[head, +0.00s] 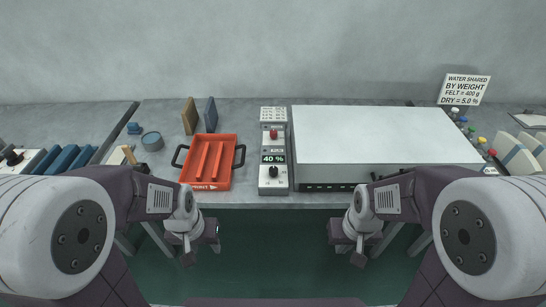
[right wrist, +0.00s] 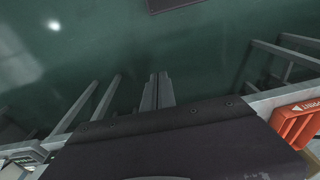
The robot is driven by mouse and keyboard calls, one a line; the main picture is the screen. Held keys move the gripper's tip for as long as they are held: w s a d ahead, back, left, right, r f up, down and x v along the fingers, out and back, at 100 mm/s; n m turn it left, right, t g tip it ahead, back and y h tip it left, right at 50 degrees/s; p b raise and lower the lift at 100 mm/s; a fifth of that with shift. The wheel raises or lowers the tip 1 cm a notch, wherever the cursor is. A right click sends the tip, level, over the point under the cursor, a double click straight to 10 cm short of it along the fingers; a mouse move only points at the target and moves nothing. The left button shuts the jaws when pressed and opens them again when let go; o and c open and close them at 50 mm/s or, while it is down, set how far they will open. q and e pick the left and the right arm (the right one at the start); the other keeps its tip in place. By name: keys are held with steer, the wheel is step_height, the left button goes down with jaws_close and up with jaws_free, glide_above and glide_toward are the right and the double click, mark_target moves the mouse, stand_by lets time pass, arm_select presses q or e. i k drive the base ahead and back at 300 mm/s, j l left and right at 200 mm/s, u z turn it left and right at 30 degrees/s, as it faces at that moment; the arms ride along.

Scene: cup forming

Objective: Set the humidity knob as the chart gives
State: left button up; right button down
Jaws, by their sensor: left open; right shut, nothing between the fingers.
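The control panel (head: 265,186) is a narrow grey unit in the middle of the bench. Its black knob (head: 273,172) sits low on the panel, under a display (head: 273,159) that reads 40 % in green. Which way the knob points is too small to tell. A small chart (head: 273,114) stands at the panel's far end, its print unreadable. My left gripper (head: 202,251) is open and empty, below and left of the panel, short of the bench edge. My right gripper (head: 347,252) is shut and empty, below and right; its closed fingers show in the right wrist view (right wrist: 158,90).
A red button (head: 273,134) is higher on the panel. A large white-topped box (head: 385,135) stands close on the right, an orange tray (head: 228,146) on the left. A sign (head: 464,88) at the back right gives water shared by weight, felt 400 g, dry 5.0 %.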

mark_target(274, 169)
steer(key=i+u, duration=0.2)
steer(key=u, duration=0.15)
steer(key=i+u, duration=0.15)
steer(key=u, duration=0.2)
steer(key=i+l+u, duration=0.15)
steer(key=u, duration=0.2)
